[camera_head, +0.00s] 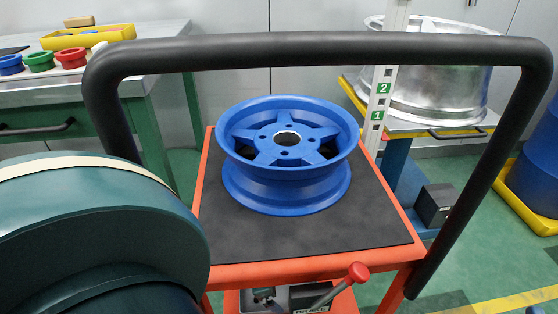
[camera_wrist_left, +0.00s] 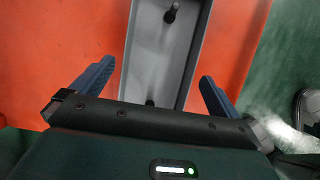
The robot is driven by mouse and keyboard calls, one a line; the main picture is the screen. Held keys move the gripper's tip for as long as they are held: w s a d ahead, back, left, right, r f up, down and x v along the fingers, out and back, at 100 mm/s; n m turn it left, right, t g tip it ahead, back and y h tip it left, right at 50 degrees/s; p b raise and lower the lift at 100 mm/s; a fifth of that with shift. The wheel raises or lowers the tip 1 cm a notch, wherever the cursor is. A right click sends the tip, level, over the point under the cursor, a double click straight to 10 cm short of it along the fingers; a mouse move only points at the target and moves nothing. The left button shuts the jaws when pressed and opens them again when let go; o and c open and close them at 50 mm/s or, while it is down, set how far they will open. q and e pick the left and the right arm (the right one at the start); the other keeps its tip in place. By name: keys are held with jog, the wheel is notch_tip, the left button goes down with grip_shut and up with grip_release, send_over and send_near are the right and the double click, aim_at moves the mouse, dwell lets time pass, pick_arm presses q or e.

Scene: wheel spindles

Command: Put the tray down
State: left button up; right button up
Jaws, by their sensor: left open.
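The tray (camera_wrist_left: 197,50) is a long grey open box in the left wrist view, with two dark pegs in it. It lies over an orange surface (camera_wrist_left: 65,50); I cannot tell whether it rests on it. My left gripper (camera_wrist_left: 157,72) is open, with one blue-grey finger on each side of the tray's near end. Small gaps seem to show between fingers and tray walls. In the head view, my dark teal arm fills the lower left; the left fingers cannot be made out there. My right gripper is in neither view.
A blue wheel (camera_head: 290,150) lies on the black mat (camera_head: 250,232) of an orange cart (camera_head: 300,268). The cart's black handle (camera_head: 310,48) arches across. A red-knobbed lever (camera_head: 357,272) sticks out below the top. A bench (camera_head: 160,70) and a stand with a silver wheel (camera_head: 440,85) are behind.

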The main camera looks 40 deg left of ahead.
pick_arm(q)
jog(key=p+v, duration=0.3)
jog(key=v, duration=0.5)
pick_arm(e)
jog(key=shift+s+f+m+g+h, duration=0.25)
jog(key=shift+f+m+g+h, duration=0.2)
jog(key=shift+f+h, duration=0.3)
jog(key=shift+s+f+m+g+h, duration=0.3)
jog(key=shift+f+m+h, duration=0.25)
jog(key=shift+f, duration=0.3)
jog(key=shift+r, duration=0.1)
